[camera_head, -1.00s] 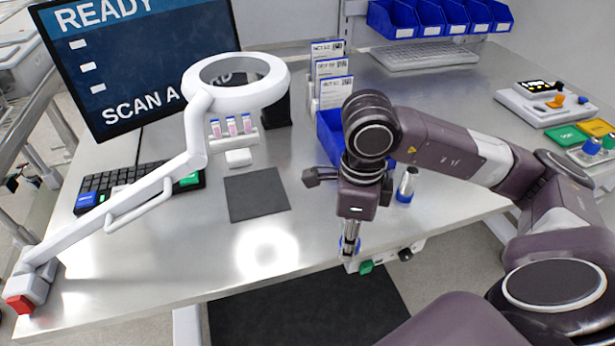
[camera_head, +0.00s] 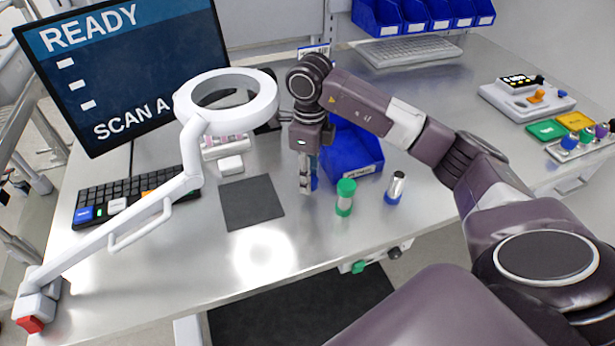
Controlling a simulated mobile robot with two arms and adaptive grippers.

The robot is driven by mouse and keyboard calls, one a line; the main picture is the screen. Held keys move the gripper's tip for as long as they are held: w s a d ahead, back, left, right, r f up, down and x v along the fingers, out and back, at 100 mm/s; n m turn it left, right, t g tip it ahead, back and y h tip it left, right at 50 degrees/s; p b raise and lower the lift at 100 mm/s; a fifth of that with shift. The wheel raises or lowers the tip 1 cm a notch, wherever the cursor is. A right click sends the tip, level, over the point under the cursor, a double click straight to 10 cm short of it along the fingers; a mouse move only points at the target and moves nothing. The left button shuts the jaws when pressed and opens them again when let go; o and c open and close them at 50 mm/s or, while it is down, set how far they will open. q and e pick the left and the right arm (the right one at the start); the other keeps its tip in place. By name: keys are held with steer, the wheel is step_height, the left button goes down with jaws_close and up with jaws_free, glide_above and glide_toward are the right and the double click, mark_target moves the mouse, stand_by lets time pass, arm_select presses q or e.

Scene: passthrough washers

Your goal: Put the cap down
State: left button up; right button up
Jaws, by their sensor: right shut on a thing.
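My right gripper (camera_head: 307,188) points down over the table, to the right of the dark mat. It is shut on a small blue thing (camera_head: 314,181), seemingly the cap; the fingers hide most of it. I cannot tell whether it touches the table. A metal cylinder with a blue base (camera_head: 395,188) stands farther right. My left gripper is not in view.
A blue bin (camera_head: 352,160) stands just behind the right gripper. A white ring magnifier arm (camera_head: 226,129) reaches over the table from the left. A dark mat (camera_head: 251,202) lies flat. The bare table (camera_head: 270,255) in front is clear.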

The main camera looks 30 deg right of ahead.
steer(key=shift+w+d, duration=0.15)
steer(key=shift+w, duration=0.45)
step_height(320, 180, down, 4)
steer(key=shift+r+p, duration=0.25)
steer(key=shift+p, duration=0.7)
steer(key=shift+f, duration=0.1)
steer(key=shift+f+b, duration=0.15)
steer(key=shift+b, duration=0.15)
steer(key=o, duration=1.3)
